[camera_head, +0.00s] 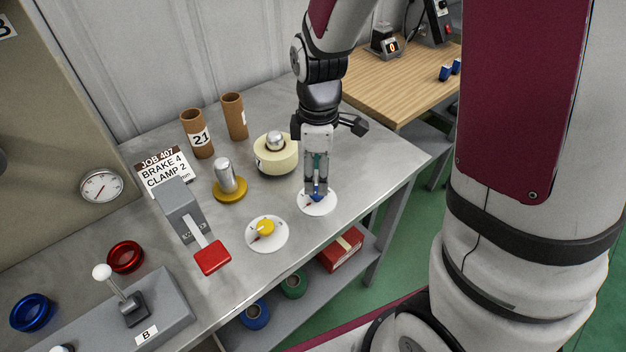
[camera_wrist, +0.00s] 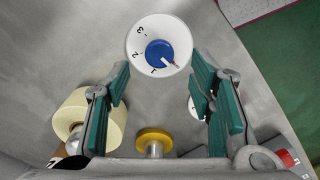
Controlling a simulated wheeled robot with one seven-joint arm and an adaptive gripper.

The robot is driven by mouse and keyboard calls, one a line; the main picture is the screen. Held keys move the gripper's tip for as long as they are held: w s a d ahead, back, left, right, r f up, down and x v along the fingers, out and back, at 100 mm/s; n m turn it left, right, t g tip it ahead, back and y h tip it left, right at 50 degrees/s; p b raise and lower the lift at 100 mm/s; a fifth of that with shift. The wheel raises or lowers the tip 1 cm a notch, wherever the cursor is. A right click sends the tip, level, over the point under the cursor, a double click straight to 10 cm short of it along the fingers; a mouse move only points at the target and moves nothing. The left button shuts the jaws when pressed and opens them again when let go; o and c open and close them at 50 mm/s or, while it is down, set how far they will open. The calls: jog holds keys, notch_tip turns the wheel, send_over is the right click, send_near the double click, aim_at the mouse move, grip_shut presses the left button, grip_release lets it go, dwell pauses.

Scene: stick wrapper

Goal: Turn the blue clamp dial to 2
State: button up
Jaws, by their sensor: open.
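The blue clamp dial (camera_head: 318,197) sits on a round white plate at the front right of the grey bench. In the wrist view the blue dial (camera_wrist: 156,50) shows in full, with 1, 2 and 3 on its white plate (camera_wrist: 145,22). Its white, red-tipped pointer is directed to the lower right, past the 1 and away from the 2. My gripper (camera_head: 316,189) points down over the dial and partly covers it in the head view. In the wrist view my open fingers (camera_wrist: 160,78) are spread apart, with nothing held between them. Contact with the dial cannot be told.
A yellow dial (camera_head: 265,228) is to the left. A tape roll (camera_head: 272,158), a yellow-based post (camera_head: 229,190), cardboard tubes (camera_head: 197,140) and a red-handled lever (camera_head: 212,257) stand near. The card (camera_head: 165,172) reads JOB 407, BRAKE 4, CLAMP 2. The bench's right edge is close.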

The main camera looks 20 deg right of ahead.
aim_at(317, 191)
notch_tip(317, 191, down, 5)
jog(key=shift+r, duration=0.1)
dwell(0.3)
jog(key=c, duration=1.2)
